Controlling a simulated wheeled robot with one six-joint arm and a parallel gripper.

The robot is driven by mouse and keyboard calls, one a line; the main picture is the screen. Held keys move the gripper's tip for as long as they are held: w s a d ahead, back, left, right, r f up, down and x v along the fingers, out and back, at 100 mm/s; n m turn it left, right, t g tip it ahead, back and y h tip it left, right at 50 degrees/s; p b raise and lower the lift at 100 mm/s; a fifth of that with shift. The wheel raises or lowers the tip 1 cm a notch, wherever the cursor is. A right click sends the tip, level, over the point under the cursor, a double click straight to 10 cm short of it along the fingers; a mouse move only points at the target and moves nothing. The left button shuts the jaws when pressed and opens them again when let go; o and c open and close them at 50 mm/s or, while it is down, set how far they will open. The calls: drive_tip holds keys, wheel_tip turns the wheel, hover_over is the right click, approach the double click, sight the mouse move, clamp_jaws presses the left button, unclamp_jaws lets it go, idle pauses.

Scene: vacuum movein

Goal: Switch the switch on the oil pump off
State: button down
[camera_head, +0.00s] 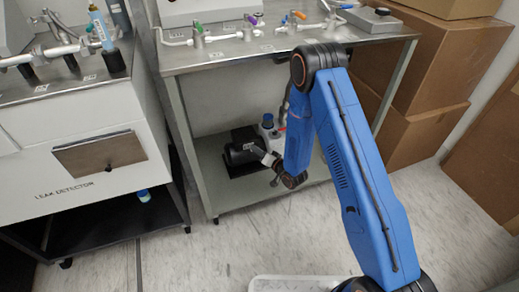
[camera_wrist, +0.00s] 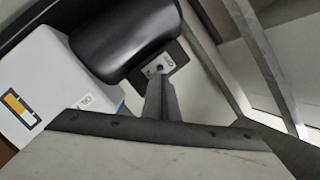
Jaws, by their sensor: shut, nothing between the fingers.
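The oil pump stands on the lower shelf under the metal table; its black motor (camera_head: 240,147) shows left of my blue arm in the head view. In the wrist view the rounded black motor (camera_wrist: 125,35) is at the top, beside the pump's white body (camera_wrist: 45,75). A small pale switch plate (camera_wrist: 158,65) with a dark bluish knob sits at the motor's end. My gripper (camera_wrist: 161,78) is shut and empty, its fingertips at the lower edge of the plate in the picture. I cannot tell whether they touch it or how the switch is set. In the head view my gripper (camera_head: 262,156) is beside the motor.
The metal table (camera_head: 350,42) carries valves and tubing above the shelf (camera_head: 225,195). Its legs bound the space around the pump. A leak detector cabinet (camera_head: 70,165) stands left, cardboard boxes (camera_head: 430,60) right. In front, a pale tray (camera_head: 290,284) lies on open floor.

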drive_tip(key=m+t+h, duration=0.1)
drive_tip(key=a+m+t+h, duration=0.1)
drive_tip(key=shift+s+h, duration=0.3)
drive_tip(key=shift+s, duration=0.1)
drive_tip(key=shift+d, duration=0.2)
drive_tip(key=v, duration=1.2)
drive_tip(key=shift+m, duration=0.3)
